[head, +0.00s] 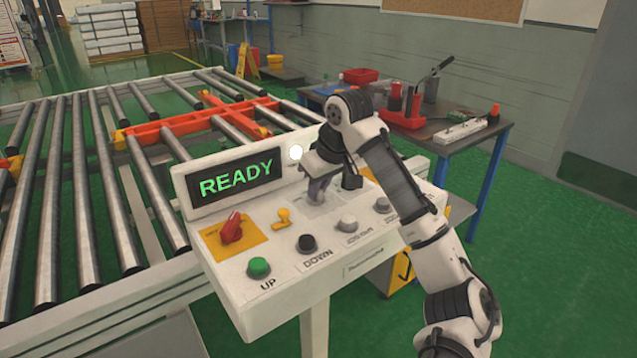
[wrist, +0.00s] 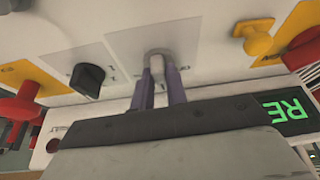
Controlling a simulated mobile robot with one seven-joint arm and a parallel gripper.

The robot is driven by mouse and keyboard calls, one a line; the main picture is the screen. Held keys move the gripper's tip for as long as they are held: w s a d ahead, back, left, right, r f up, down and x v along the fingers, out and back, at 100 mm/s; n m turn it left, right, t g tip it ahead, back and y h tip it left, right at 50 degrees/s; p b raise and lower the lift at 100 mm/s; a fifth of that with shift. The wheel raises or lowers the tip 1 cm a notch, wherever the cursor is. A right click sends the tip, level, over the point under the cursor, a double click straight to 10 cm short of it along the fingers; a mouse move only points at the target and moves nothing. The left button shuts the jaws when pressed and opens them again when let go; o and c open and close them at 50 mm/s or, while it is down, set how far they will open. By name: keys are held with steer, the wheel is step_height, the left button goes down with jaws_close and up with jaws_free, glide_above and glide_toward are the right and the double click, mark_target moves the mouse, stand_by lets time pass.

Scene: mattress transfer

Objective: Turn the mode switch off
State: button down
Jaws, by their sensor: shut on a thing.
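The control panel (head: 335,245) has several switches and buttons. My gripper (head: 320,190) is over the middle of its upper row, pointing down. In the wrist view, the purple fingers of my gripper (wrist: 159,88) are shut on a small grey switch knob (wrist: 158,56) set in a pale plate. In the head view, my gripper hides this knob. A black rotary knob (wrist: 87,80) sits beside it in the wrist view. The labels by these knobs are too blurred to read, so I cannot confirm which is the mode switch. The display (head: 236,179) reads READY in green.
The green UP button (head: 259,267) and black DOWN button (head: 307,243) line the front. A roller conveyor (head: 90,180) lies behind left; a cluttered workbench (head: 455,140) stands behind right.

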steer(key=n+p, duration=0.2)
steer(key=n+g+p, duration=0.1)
steer(key=n+g+y+p, duration=0.1)
steer(key=n+p, duration=0.1)
steer(key=shift+w+d+r+n+p, duration=0.1)
steer(key=shift+w+r+n+p, duration=0.1)
steer(key=shift+r+n+p, duration=0.1)
steer(key=n+p, duration=0.2)
steer(key=shift+w+d+f+n+g+y+p, duration=0.1)
steer(key=shift+w+n+g+y+p, duration=0.05)
steer(key=shift+n+g+y+p, duration=0.2)
steer(key=shift+f+n+g+p, duration=0.1)
steer(key=shift+n+g+p, duration=0.15)
steer(key=shift+n+p, duration=0.2)
steer(key=shift+f, duration=0.1)
steer(key=c, duration=1.4)
jaws_free()
steer(key=v, duration=1.3)
steer(key=shift+r+b, duration=0.3)
steer(key=shift+r, duration=0.15)
